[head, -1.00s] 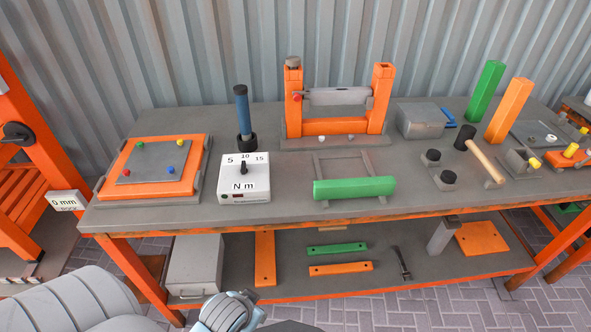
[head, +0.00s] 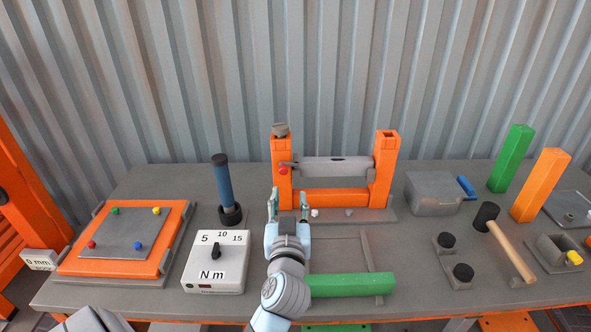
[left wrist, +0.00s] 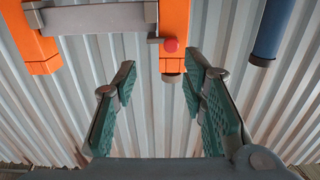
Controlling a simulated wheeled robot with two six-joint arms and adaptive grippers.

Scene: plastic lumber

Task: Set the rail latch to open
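An orange frame (head: 384,172) with two posts stands at the back of the bench. A grey rail (head: 335,165) spans between its posts. A red knob (head: 283,170) on a short grey latch piece sits at the left post, near the rail's left end. The knob also shows in the left wrist view (left wrist: 170,45), with the rail (left wrist: 100,18) beside it. My left gripper (head: 289,203) is open and empty, its fingers pointing up toward the frame, below the knob. In the left wrist view the parted fingers (left wrist: 162,78) are apart from the knob. My right gripper is out of view.
A torque box (head: 217,265) and a blue-handled tool (head: 223,188) stand left of my left arm. A green beam (head: 350,285) lies at the front, right of the arm. A grey box (head: 433,195) and a mallet (head: 510,250) are farther right.

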